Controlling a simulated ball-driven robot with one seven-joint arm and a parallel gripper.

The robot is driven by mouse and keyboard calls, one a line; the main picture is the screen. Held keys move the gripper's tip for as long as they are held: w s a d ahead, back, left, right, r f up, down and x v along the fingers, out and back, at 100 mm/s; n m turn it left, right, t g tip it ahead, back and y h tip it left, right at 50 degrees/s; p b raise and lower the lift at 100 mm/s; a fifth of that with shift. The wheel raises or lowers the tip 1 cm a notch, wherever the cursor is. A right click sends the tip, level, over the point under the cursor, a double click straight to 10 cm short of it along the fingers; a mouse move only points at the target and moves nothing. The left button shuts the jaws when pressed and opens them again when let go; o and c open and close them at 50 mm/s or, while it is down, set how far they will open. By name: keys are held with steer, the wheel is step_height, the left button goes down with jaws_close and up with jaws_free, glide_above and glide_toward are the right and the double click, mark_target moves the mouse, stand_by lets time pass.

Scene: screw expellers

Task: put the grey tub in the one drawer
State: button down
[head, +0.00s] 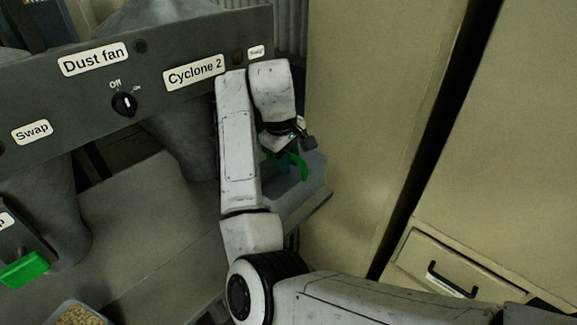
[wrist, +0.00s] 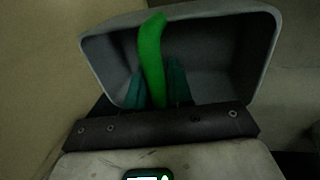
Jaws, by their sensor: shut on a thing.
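The grey tub (wrist: 225,55) fills the upper part of the wrist view, its open hollow facing the camera. A curved green handle (wrist: 150,60) crosses it. The teal fingers of my gripper (wrist: 153,90) are on both sides of the handle and shut on it. In the head view the tub (head: 313,172) is partly hidden behind my arm, at the right end of the grey bench, with my gripper (head: 285,160) at it. I cannot tell if the tub touches the bench. The drawer (head: 428,256) is at lower right in a beige cabinet, with a dark bar handle; it looks shut.
A grey panel (head: 140,65) with labels and a knob stands above the bench (head: 140,215). A tall beige cabinet (head: 360,120) stands close to the right of my gripper. At lower left are a green handle (head: 24,269) and a tray (head: 60,305) of grains.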

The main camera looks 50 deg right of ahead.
mark_target(290, 190)
steer(key=s+a+r, duration=0.1)
steer(key=a, duration=0.1)
steer(key=s+a+r, duration=0.1)
steer(key=s+a, duration=0.1)
steer(key=s+a+r, duration=0.1)
steer(key=s+a, duration=0.1)
steer(key=shift+s+a+r+p, duration=0.1)
steer(key=shift+s+r+p, duration=0.2)
steer(key=shift+p, duration=0.1)
